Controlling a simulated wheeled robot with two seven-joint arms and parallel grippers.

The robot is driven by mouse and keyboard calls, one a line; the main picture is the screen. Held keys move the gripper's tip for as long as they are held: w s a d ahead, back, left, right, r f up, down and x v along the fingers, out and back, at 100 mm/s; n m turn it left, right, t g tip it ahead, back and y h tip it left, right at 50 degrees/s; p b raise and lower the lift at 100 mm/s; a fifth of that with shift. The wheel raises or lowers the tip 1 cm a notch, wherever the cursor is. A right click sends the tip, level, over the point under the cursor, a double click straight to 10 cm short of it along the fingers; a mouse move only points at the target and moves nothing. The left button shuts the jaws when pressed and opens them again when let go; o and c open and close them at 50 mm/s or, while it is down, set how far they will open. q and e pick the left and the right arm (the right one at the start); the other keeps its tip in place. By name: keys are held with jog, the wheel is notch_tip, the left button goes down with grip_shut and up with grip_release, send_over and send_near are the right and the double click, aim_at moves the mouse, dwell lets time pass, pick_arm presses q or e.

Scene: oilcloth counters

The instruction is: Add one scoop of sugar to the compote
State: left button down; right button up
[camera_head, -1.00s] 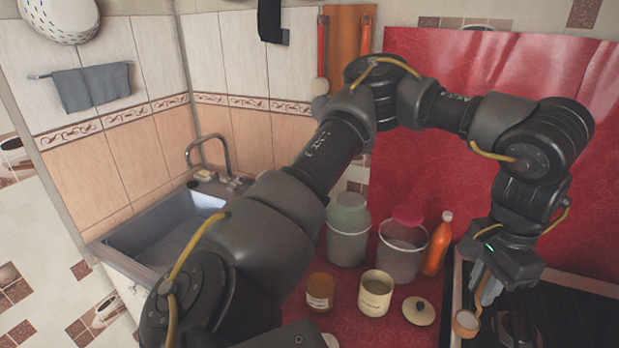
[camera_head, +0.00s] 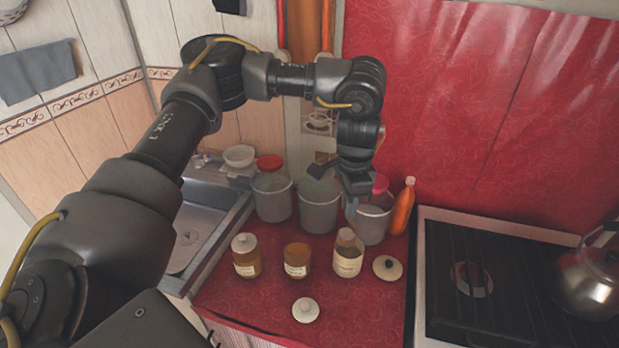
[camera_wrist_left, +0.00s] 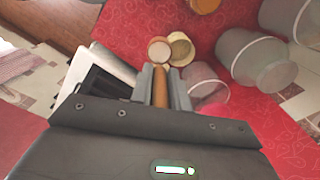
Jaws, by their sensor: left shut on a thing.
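My left gripper (camera_head: 357,188) is shut on the wooden handle of a scoop (camera_wrist_left: 159,50) and points down over the counter. In the left wrist view, the handle lies between the fingers and the round bowl is beside the mouth of a cream jar (camera_wrist_left: 181,47). In the head view, the bowl appears at or just above the mouth of the cream jar (camera_head: 347,262); I cannot tell if it is inside. An amber jar (camera_head: 296,261) stands open to its left. Labels are unreadable, and I cannot tell which vessel holds sugar or compote. My right gripper is not in view.
Large grey-clear buckets (camera_head: 319,212) stand behind the jars, beside an orange bottle (camera_head: 402,207). A lidded amber jar (camera_head: 246,258) stands left. Loose lids lie on the red counter, one cream (camera_head: 387,268), one white (camera_head: 305,310). A stove (camera_head: 470,310) with a kettle (camera_head: 590,282) is right.

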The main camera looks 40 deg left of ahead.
pick_arm(q)
jog(key=w+a+f+m+p, duration=0.2)
jog(key=a+m+p, duration=0.2)
jog(key=a, duration=0.2)
jog(key=w+a+f+m+p, duration=0.1)
jog(key=a+f+m+p, duration=0.25)
jog(key=a, duration=0.35)
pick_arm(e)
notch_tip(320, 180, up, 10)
pick_arm(q)
jog(key=shift+m+t+h, duration=0.45)
jog(key=shift+t+h, duration=0.05)
jog(key=shift+t, duration=0.4)
jog(key=shift+s+a+f+b, duration=0.3)
jog(key=shift+s+f+b, duration=0.4)
jog(key=shift+b, duration=1.15)
jog(key=shift+s+a+f+b, duration=0.25)
jog(key=shift+s+f+b, duration=0.4)
jog(key=shift+b, duration=1.25)
jog(key=shift+s+a+f+b, duration=0.3)
jog(key=shift+s+f+b, duration=0.4)
jog(key=shift+b, duration=1.15)
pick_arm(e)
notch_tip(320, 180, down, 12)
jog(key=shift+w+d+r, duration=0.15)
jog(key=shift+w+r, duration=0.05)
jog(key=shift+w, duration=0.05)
pick_arm(q)
jog(key=shift+r, duration=0.1)
